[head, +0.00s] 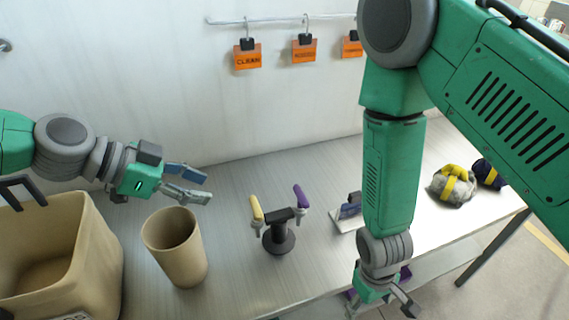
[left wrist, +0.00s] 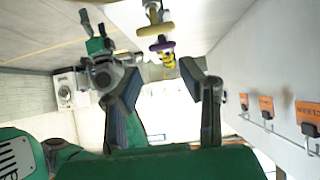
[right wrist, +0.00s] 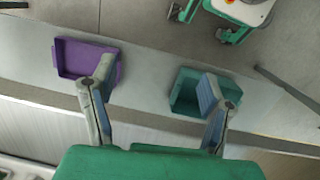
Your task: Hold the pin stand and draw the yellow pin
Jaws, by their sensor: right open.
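The black pin stand (head: 279,238) stands upright on the table in the head view. The yellow pin (head: 256,208) sits in its left arm and a purple pin (head: 302,197) in its right arm. The yellow pin (left wrist: 155,29) also shows at the top of the left wrist view. My left gripper (head: 196,183) is open and empty, left of the stand and apart from it. My right gripper (head: 382,303) is open and empty near the table's front edge, right of the stand; its fingers also show in the right wrist view (right wrist: 158,98).
A tan cup (head: 175,250) and a large tan bin (head: 95,245) stand left of the stand. A small blue-and-white item (head: 347,209) is partly hidden behind my right arm. Sling bags (head: 453,186) lie at the right. A purple tray (right wrist: 75,42) and a green tray (right wrist: 187,92) lie low.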

